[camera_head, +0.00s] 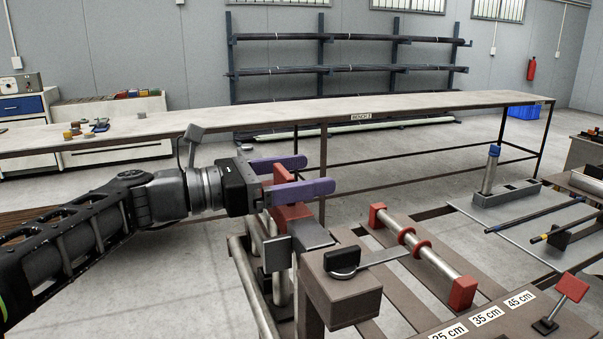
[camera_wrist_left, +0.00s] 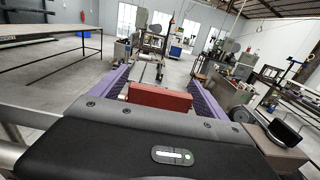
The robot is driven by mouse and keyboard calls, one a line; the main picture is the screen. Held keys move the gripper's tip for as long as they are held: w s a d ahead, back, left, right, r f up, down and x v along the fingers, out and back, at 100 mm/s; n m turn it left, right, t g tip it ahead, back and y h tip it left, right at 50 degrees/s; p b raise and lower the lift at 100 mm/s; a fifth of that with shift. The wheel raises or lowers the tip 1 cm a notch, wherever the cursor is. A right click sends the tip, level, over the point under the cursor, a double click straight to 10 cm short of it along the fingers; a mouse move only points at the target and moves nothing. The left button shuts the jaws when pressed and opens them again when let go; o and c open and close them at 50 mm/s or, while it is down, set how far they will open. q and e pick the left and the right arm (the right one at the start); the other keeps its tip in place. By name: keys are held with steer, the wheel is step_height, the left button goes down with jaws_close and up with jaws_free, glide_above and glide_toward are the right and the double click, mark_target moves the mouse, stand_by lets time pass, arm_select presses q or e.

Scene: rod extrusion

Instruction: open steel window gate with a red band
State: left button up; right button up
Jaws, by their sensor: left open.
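My left gripper (camera_head: 306,175) comes in from the left with two purple fingers, open and spread apart. A red block (camera_head: 290,213), which may be the gate's red band, sits at the fingers beside a grey steel plate (camera_head: 310,234). In the left wrist view the red block (camera_wrist_left: 160,97) lies between the two purple fingers of my left gripper (camera_wrist_left: 160,88). I cannot tell whether the fingers touch it. My right gripper is not in view.
A brown post with a black knob (camera_head: 343,262) stands just right of and below the gripper. A steel rod with red ends (camera_head: 420,248) lies on the rack to the right. A long bench (camera_head: 250,115) stands behind, with open floor between.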

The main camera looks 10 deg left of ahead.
arm_select(q)
steer(key=shift+c, duration=0.4)
jaws_close()
stand_by(0.4)
